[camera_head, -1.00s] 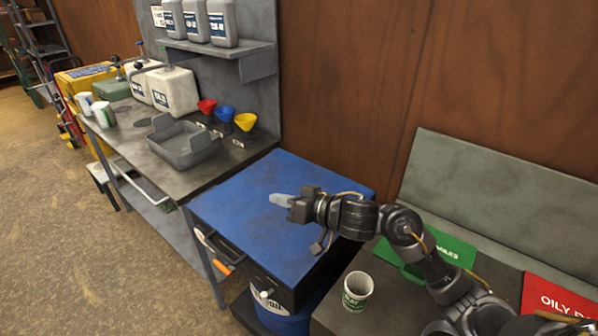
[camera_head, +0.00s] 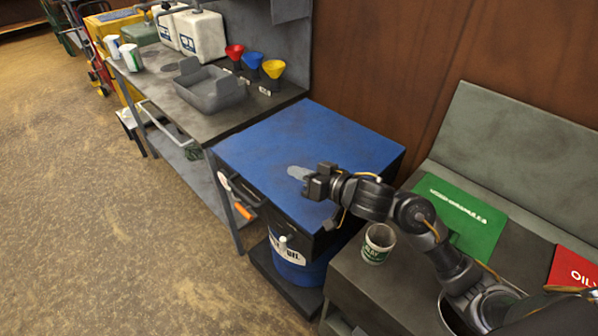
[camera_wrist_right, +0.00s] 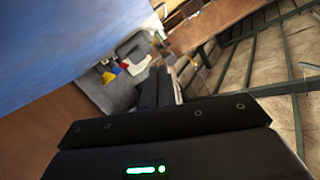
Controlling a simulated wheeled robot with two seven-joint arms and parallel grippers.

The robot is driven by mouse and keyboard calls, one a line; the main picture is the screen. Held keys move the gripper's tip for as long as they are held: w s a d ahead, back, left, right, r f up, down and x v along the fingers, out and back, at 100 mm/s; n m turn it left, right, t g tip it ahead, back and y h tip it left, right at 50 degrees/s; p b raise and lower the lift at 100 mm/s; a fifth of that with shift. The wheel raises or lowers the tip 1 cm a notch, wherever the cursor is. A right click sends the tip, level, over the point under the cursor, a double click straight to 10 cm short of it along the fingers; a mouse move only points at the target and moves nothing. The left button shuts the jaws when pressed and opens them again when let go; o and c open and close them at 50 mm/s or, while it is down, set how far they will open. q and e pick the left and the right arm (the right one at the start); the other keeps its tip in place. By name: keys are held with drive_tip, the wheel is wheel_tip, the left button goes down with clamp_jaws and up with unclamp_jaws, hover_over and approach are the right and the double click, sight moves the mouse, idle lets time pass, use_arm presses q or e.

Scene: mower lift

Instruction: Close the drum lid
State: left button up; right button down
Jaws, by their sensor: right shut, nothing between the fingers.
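A flat, square blue lid (camera_head: 330,130) tops a black box-like body in the middle of the head view. It looks level, but I cannot tell whether it is fully seated. A blue drum (camera_head: 300,272) with a white label shows below it. My right gripper (camera_head: 298,172) is shut and empty, over the near right part of the blue lid; I cannot tell if it touches. In the right wrist view the shut fingers (camera_wrist_right: 157,85) point past a large blue surface (camera_wrist_right: 70,45) at upper left. My left gripper is not in view.
A workbench (camera_head: 205,125) with a grey tray (camera_head: 210,92) and three funnels (camera_head: 255,66) stands to the left. The floor at left is clear.

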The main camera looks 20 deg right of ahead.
wheel_tip(320, 180, up, 5)
drive_tip(key=p, duration=0.6)
drive_tip(key=f+b+v, duration=0.1)
drive_tip(key=v, duration=0.8)
drive_tip(key=shift+s+r, duration=0.15)
drive_tip(key=shift+s, duration=0.5)
drive_tip(key=shift+a, duration=0.1)
